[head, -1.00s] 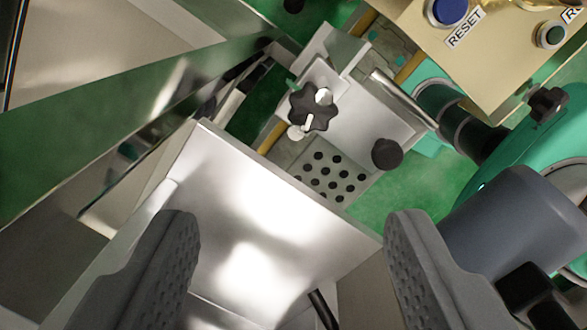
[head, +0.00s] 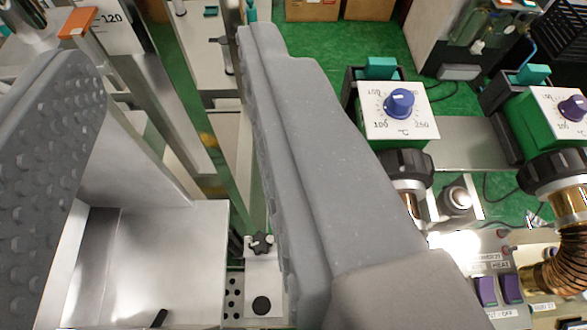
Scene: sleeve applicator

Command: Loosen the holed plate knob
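The holed plate (head: 233,297) shows as a narrow strip at the bottom centre, partly hidden by my gripper's right finger. On the light metal bracket beside it are a black star-shaped knob (head: 260,243) and, below it, a black round knob (head: 262,305). I cannot tell which of them is the holed plate knob. My gripper (head: 165,50) is open and empty, with its two grey ribbed fingers wide apart. The right finger passes close beside both knobs in the picture; I see no contact.
A shiny metal box (head: 160,265) lies left of the holed plate. Metal rails rise behind it. At right are temperature dials (head: 399,104), hose fittings (head: 405,167) and a panel with purple switches (head: 510,288). Green floor shows behind.

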